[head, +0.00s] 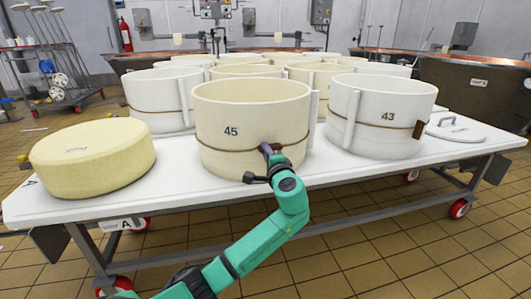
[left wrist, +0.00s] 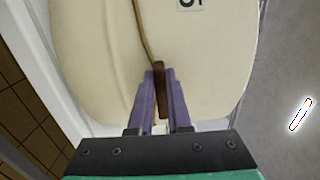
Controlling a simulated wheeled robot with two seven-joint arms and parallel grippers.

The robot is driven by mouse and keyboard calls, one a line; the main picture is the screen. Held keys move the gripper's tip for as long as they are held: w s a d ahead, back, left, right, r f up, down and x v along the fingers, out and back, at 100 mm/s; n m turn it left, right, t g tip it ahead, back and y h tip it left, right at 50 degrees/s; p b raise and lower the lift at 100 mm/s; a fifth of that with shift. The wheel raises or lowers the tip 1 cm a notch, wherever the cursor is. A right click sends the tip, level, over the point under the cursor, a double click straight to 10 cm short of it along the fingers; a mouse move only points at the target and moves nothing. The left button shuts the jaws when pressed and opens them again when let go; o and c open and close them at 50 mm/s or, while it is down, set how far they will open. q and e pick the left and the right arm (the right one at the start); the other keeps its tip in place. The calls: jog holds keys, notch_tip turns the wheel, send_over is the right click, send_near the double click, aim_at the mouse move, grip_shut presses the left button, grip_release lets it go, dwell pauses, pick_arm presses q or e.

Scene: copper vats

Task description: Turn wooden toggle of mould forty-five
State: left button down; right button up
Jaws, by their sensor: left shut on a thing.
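Mould 45 (head: 222,150) is a cream cylinder with a cord round it, standing at the front middle of the white table. Its number 45 faces me. My left gripper (head: 267,150) is at the mould's lower front, right of the number. In the left wrist view, the brown wooden toggle (left wrist: 160,92) hangs on the cord against the mould wall (left wrist: 105,60). The purple fingers of the left gripper (left wrist: 161,76) are shut on the toggle, one on each side. In the head view the gripper mostly hides the toggle. My right gripper is not in view.
A yellow cheese wheel (head: 92,160) lies left of mould 45 on the table (head: 190,186). Mould 43 (head: 372,108) stands close on the right, with a white lid (head: 455,130) beyond it. Several more moulds stand behind. Copper vats (head: 475,85) line the back.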

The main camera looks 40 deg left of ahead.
pick_arm(q)
jog(key=shift+f, duration=0.15)
jog(key=c, duration=0.9)
grip_release()
jog(key=shift+o, duration=0.2)
jog(key=p+v, duration=0.2)
jog(key=v, duration=1.2)
jog(key=shift+s+d+p, duration=0.15)
jog(key=shift+d+p, duration=0.15)
jog(key=shift+p, duration=0.05)
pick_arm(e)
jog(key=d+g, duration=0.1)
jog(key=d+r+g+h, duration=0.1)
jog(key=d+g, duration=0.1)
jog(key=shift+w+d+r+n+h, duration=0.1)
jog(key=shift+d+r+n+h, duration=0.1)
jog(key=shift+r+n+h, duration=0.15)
